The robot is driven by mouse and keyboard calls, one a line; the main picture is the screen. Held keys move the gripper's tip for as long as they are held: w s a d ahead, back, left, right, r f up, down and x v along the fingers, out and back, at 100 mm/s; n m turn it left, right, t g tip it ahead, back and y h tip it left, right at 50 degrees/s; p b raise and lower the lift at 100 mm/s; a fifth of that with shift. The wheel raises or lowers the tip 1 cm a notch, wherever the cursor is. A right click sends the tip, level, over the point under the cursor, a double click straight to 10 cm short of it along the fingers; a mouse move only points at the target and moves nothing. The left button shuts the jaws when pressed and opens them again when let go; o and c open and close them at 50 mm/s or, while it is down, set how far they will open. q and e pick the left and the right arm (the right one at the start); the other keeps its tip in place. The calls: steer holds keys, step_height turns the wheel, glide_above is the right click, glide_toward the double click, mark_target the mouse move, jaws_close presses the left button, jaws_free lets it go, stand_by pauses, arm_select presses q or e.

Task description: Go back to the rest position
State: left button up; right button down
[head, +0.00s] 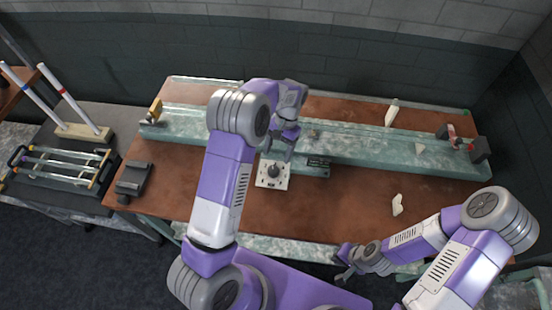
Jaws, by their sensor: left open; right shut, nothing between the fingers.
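My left gripper (274,154) points down near the middle of the bench, by the green rail. It is open and hangs just above or behind a pale square plate with a dark knob (271,175); whether it touches the knob I cannot tell. My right gripper (343,272) is shut and empty, low at the bench's front edge, with its arm folded in from the right. The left arm reaches forward over the bench and hides part of the rail.
A brown bench (350,205) carries a long green rail (370,147) with end fittings. Small pale pieces (397,205) lie on the right. A dark block (133,178) sits at the left edge. A side table holds a rack of glass tubes (60,165) and upright tubes (77,110).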

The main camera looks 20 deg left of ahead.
arm_select(q)
steer(key=shift+w+r, duration=0.1)
steer(key=shift+r, duration=0.2)
